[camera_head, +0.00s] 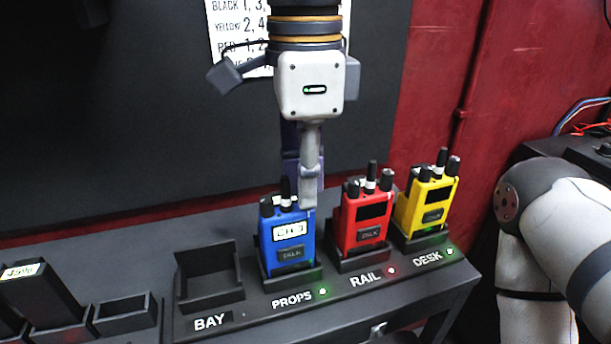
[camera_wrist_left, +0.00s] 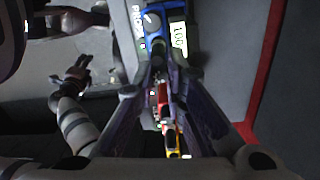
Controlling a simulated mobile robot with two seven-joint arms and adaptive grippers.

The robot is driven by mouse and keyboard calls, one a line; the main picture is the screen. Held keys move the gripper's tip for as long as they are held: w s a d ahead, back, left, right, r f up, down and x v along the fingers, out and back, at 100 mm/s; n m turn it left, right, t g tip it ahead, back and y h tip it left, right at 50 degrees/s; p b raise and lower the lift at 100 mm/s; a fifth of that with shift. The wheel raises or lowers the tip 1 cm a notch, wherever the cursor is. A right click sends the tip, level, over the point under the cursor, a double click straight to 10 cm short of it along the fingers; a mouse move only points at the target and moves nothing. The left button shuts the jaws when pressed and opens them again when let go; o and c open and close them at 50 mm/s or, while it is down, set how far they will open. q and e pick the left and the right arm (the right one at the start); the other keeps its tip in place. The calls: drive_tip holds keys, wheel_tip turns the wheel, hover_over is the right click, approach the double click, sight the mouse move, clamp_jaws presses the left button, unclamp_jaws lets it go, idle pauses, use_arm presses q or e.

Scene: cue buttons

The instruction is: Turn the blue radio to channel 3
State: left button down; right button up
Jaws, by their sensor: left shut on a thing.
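The blue radio (camera_head: 289,243) stands upright in the dock marked PROPS, with a lit display (camera_head: 290,230) too small to read surely. In the left wrist view the fingertips (camera_wrist_left: 158,62) meet at the radio. My right gripper (camera_wrist_left: 78,76) seems to show small and dark there, its opening unclear.
A red radio (camera_head: 362,222) in the RAIL dock and a yellow radio (camera_head: 427,205) in the DESK dock stand close to the right. The BAY dock (camera_head: 208,280) to the left is empty. A printed sheet (camera_head: 228,30) hangs behind my left arm.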

use_arm(q)
drive_tip(key=c, duration=1.6)
unclamp_jaws()
wheel_tip(320, 180, up, 12)
drive_tip(key=shift+w, duration=0.1)
